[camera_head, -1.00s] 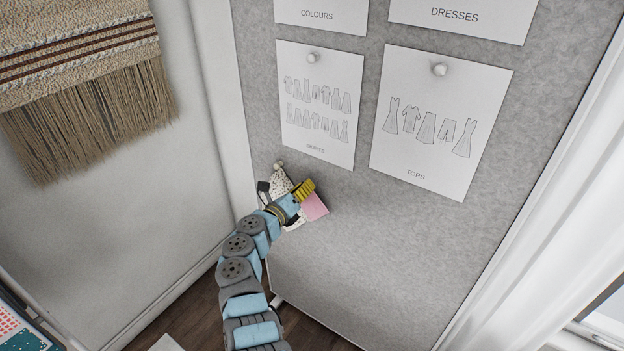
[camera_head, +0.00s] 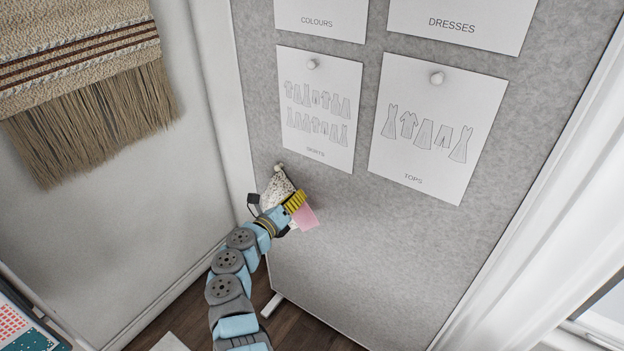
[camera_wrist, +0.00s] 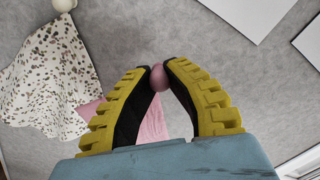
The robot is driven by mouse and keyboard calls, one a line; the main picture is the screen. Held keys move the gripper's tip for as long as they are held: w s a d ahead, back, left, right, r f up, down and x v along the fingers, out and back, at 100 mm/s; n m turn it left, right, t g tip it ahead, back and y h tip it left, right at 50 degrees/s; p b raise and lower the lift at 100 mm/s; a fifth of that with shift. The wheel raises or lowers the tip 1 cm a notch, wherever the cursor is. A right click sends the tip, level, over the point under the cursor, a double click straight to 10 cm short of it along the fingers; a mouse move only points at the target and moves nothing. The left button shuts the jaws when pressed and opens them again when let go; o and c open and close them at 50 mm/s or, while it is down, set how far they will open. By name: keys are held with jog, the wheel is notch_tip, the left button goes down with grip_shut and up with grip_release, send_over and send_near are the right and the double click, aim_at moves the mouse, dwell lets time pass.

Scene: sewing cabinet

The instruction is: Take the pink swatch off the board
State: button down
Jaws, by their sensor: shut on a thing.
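The pink swatch (camera_head: 306,216) hangs low on the grey pinboard (camera_head: 420,235), partly hidden by my gripper in the head view. In the wrist view the swatch (camera_wrist: 153,124) shows behind and between my fingers. My gripper (camera_wrist: 159,72) has its yellow-backed black fingertips shut on a round pink pin (camera_wrist: 159,80) at the swatch's top. In the head view my gripper (camera_head: 296,201) is at the swatch's upper left. Whether the pin is still in the board cannot be told.
A speckled cream swatch (camera_wrist: 45,75) hangs just left of the pink one, under a white pin (camera_wrist: 64,4). Paper sheets labelled SKIRTS (camera_head: 318,108) and TOPS (camera_head: 425,125) are pinned above. The board to the right is bare. A fringed wall hanging (camera_head: 85,85) is at the left.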

jog(key=p+v, duration=0.2)
jog(key=v, duration=0.4)
dwell(0.3)
